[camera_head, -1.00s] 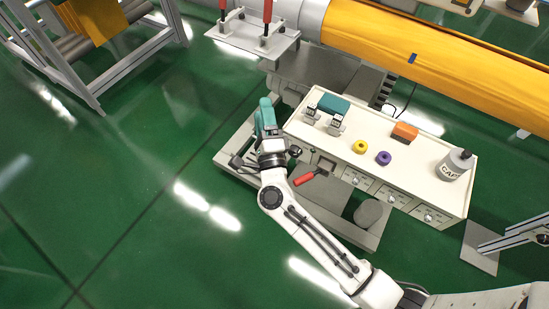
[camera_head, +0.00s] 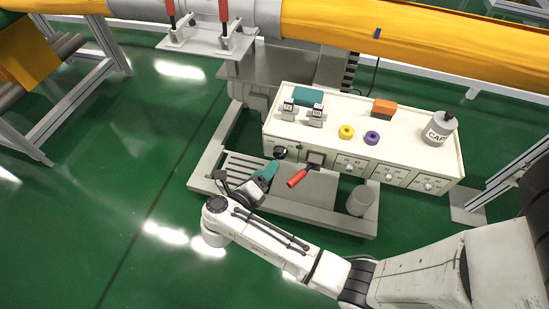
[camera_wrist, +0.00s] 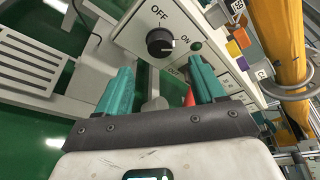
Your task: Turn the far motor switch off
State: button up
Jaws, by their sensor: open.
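A black rotary switch (camera_wrist: 160,43) with OFF and ON printed around it is on the cabinet's light front panel in the wrist view. Its white mark appears to point toward ON. In the head view the same dark knob (camera_head: 280,153) is at the left end of the cabinet front. My gripper (camera_wrist: 162,72) has two teal fingers spread wide and empty, with the knob beyond and between them. In the head view my gripper (camera_head: 272,168) is just in front of and below the knob, apart from it as far as I can tell.
A red-handled lever (camera_head: 298,178) juts out right of my gripper. Several smaller knobs line the cabinet front (camera_head: 330,172) farther right. On top are a yellow ring (camera_head: 346,131), a purple ring (camera_head: 371,138), an orange block (camera_head: 384,108) and a CAPS bottle (camera_head: 440,129). A grey cylinder (camera_head: 360,201) stands below.

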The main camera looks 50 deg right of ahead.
aim_at(278, 155)
jog(key=x, duration=0.7)
jog(key=shift+d+b, duration=0.2)
jog(key=shift+b, duration=0.15)
jog(key=c, duration=1.1)
